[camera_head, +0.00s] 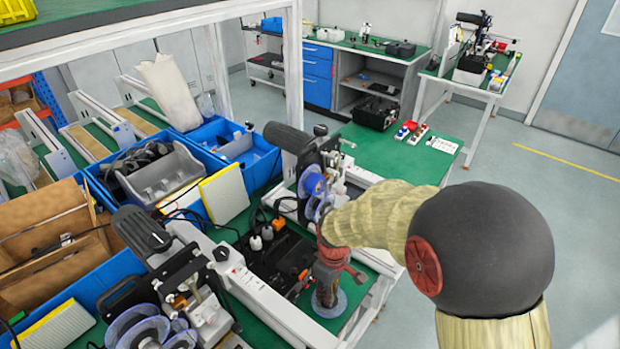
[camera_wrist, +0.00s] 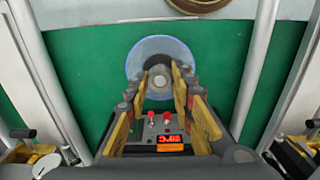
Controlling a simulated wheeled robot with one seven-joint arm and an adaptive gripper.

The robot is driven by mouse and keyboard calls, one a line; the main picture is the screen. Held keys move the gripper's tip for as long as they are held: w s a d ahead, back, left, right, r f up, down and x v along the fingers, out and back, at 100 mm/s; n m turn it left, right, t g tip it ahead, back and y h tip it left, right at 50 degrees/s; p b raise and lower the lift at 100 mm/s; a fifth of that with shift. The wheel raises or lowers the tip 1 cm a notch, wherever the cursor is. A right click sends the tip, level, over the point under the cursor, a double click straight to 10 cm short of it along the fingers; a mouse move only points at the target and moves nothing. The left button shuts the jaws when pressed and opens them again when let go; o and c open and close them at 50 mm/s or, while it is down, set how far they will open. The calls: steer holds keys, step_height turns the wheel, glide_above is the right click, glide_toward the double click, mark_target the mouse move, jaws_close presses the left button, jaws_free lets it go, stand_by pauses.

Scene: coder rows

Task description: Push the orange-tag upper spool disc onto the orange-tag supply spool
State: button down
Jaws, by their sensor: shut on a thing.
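My gripper (camera_head: 327,288) points down over the green table between two coder machines. It is shut on the hub of a translucent pale-blue spool disc (camera_head: 341,304). In the wrist view the disc (camera_wrist: 181,53) lies flat beyond the fingertips, its light hub between the fingers of my gripper (camera_wrist: 159,80). I cannot tell whether the disc touches the table. Blue spools (camera_head: 313,184) sit on the coder behind my gripper, partly hidden by my arm. More translucent blue spools (camera_head: 150,331) sit on the front-left coder. No orange tag is readable, so I cannot tell which spool is the orange-tag one.
White rails (camera_wrist: 260,58) run along both sides of the green strip below my gripper. A dark control box (camera_head: 275,262) with knobs and cables stands left of it. Blue crates (camera_head: 240,150) stand further left. A round tan part (camera_wrist: 188,5) shows at the wrist view's top edge.

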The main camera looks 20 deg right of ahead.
steer(key=shift+r+p, duration=0.85)
steer(key=shift+r, duration=0.55)
